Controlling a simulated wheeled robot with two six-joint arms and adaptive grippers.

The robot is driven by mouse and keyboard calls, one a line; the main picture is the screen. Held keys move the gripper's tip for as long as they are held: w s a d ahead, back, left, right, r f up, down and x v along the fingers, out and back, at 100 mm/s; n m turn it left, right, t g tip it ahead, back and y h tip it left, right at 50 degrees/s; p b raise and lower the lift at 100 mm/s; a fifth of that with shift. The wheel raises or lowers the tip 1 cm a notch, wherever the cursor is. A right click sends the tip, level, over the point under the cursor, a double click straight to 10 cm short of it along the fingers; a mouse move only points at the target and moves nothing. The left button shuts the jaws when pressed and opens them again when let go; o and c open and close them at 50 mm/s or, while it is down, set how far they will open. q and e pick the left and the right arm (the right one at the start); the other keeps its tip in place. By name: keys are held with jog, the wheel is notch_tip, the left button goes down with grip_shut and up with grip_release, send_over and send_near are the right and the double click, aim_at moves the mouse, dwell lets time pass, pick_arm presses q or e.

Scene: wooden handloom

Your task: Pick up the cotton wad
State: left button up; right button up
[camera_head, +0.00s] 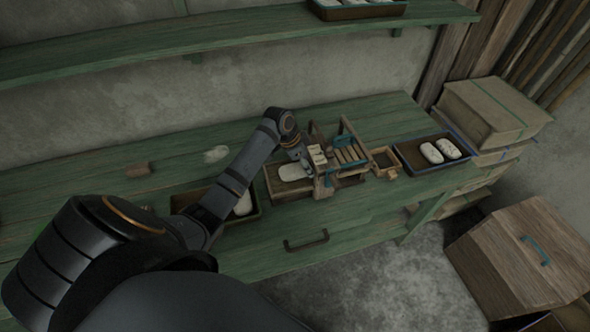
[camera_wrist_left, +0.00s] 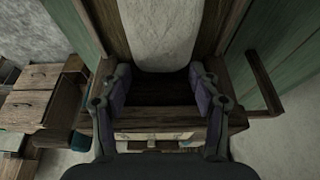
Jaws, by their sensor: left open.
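A white oblong cotton wad (camera_head: 294,171) lies in a wooden trough (camera_head: 271,184) at the left of the small wooden loom device (camera_head: 350,155). In the left wrist view the wad (camera_wrist_left: 163,32) lies lengthwise at the top centre, its rounded near end close to the fingertips. My left gripper (camera_wrist_left: 160,76) is open, its two fingers apart on either side of a dark gap, with nothing between them. In the head view my left gripper (camera_head: 301,154) is over the trough's right end beside the wad, partly hidden by its own wrist. My right gripper is not in view.
More white wads lie in a dark tray (camera_head: 402,150) at right, in another tray (camera_head: 254,214) behind my left arm, and on the green bench (camera_head: 75,205). A shelf (camera_head: 240,36) runs above. Boxes (camera_head: 492,112) and a wooden chest (camera_head: 525,255) stand at right.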

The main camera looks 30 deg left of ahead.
pick_arm(q)
jog(key=shift+w+d+f, duration=0.15)
jog(key=shift+w+f, duration=0.15)
jog(key=shift+f, duration=0.35)
jog(key=c, duration=0.6)
jog(key=shift+s+a+r, duration=0.3)
jog(key=shift+r, duration=0.05)
jog(key=s+a+r, duration=0.6)
jog(key=s+a, duration=0.1)
jog(key=s, duration=0.2)
jog(key=shift+a+r, duration=0.25)
jog(key=shift+a, duration=0.05)
jog(key=shift+s+a+r, duration=0.45)
jog(key=shift+s, duration=0.15)
